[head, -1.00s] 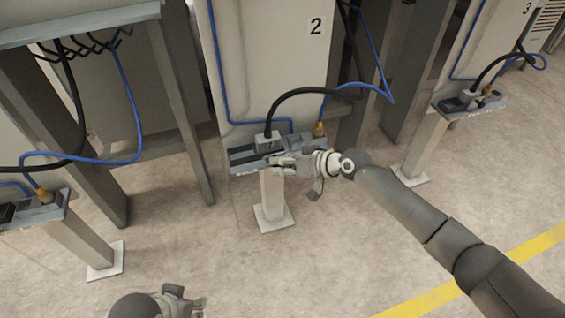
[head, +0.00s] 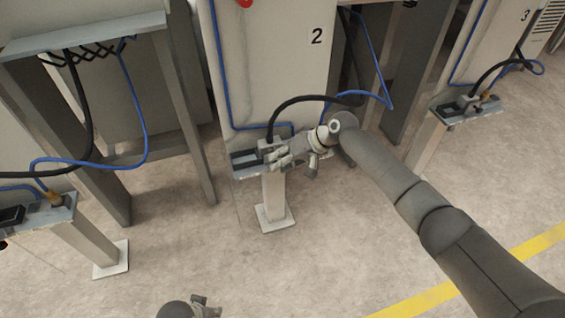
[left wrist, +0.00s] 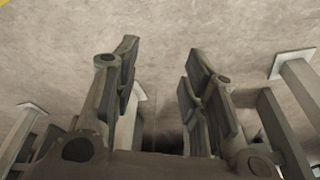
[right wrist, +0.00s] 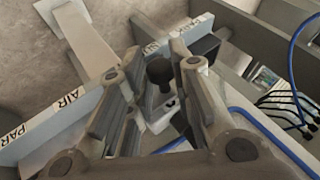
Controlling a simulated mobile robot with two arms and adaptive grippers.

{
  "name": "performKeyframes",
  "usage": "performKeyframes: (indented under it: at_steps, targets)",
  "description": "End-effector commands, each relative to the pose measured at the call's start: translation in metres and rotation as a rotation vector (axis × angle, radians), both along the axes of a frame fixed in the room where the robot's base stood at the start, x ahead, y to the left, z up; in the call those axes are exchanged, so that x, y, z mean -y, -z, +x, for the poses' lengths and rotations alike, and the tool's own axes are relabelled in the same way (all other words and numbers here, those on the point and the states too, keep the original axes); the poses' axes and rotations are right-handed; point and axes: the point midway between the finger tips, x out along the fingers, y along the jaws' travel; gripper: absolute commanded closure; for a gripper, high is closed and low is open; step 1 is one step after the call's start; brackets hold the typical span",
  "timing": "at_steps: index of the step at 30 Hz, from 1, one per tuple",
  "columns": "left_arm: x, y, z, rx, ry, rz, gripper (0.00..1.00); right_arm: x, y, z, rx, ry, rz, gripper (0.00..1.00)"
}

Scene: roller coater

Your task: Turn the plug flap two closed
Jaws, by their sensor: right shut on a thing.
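The plug of station two is a pale grey block (head: 266,145) on the bracket under the panel marked 2, with a black cable rising from it. My right gripper (head: 277,157) is at this block from the right. In the right wrist view my right gripper (right wrist: 158,88) has its fingers on both sides of the grey block (right wrist: 153,116), which has a black round part (right wrist: 159,72) on top; it is shut on this. I cannot tell the flap apart from the block. My left gripper (left wrist: 160,80) is open and empty above the floor, low in the head view (head: 207,307).
The bracket (right wrist: 55,128) carries labels reading AIR and PAR. A blue hose (head: 226,75) runs down the panel. Similar plug stations stand left (head: 50,208) and right (head: 470,110). The floor in front is clear, with a yellow line (head: 420,298).

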Motion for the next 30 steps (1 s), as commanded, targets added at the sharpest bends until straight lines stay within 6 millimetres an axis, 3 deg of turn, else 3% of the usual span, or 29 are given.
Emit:
performKeyframes:
  at_steps: [15,30]
  targets:
    - [0.000,-0.034,0.004,0.018,-0.003,-0.001,0.60,-0.003,-0.004,0.010,-0.184,0.000,-0.060,1.00]
    - [0.000,-0.041,0.004,0.021,-0.004,-0.002,0.60,-0.003,-0.005,0.011,-0.210,0.000,-0.069,1.00]
